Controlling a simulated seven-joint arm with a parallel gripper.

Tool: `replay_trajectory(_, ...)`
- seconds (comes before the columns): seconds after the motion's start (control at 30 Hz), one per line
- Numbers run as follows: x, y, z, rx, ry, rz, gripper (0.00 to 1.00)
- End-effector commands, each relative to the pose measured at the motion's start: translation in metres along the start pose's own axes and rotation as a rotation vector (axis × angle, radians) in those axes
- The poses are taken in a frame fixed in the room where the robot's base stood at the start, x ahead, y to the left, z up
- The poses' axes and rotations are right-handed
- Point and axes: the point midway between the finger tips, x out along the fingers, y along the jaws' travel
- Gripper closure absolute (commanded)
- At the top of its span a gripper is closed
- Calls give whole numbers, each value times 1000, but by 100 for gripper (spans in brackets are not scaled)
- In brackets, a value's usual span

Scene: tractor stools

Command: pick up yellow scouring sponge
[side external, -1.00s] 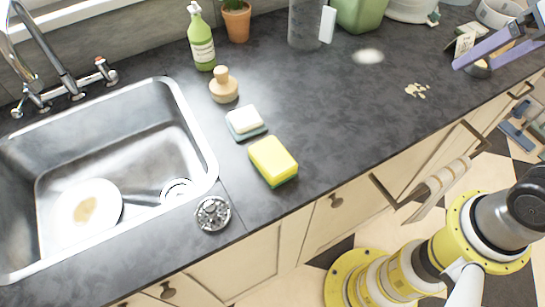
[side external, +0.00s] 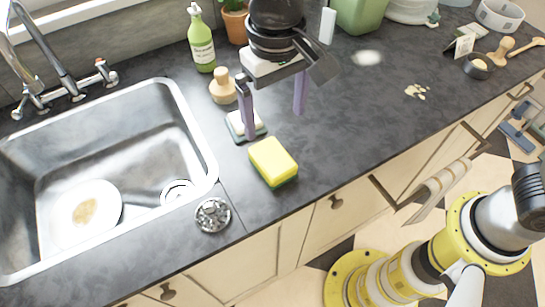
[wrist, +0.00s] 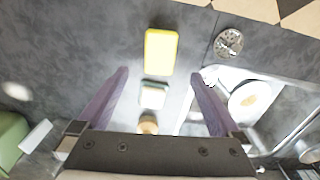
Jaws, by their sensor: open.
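The yellow scouring sponge (side external: 273,162), with a green underside, lies on the dark counter just right of the sink's front corner. It also shows in the wrist view (wrist: 160,51), ahead of the fingers. My gripper (side external: 273,125) is open and empty, above the counter behind the sponge. In the wrist view its two purple fingers (wrist: 160,73) stand wide apart, with the sponge lying beyond the gap between them. In the side view one finger partly covers a white sponge on a teal base (side external: 236,123), which shows in the wrist view (wrist: 153,95).
A wooden-handled brush (side external: 221,86) and a green bottle (side external: 202,45) stand behind. The steel sink (side external: 125,150) with a plate (side external: 97,208) is at left. A metal strainer (side external: 212,214) lies at the counter's front. The counter right of the sponge is clear.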

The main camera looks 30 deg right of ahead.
Motion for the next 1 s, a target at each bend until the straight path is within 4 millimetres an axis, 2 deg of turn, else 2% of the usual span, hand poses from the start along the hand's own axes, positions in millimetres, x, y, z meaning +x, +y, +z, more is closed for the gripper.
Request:
replay_trajectory(0.33, 62, 1, 0, 1, -3, 2, 0)
replay_trajectory(0.67, 88, 1, -1, 1, -2, 2, 0)
replay_trajectory(0.9, 122, 0, -3, 1, -2, 1, 0)
replay_trajectory(1.0, 130, 0, -3, 1, -1, 1, 0)
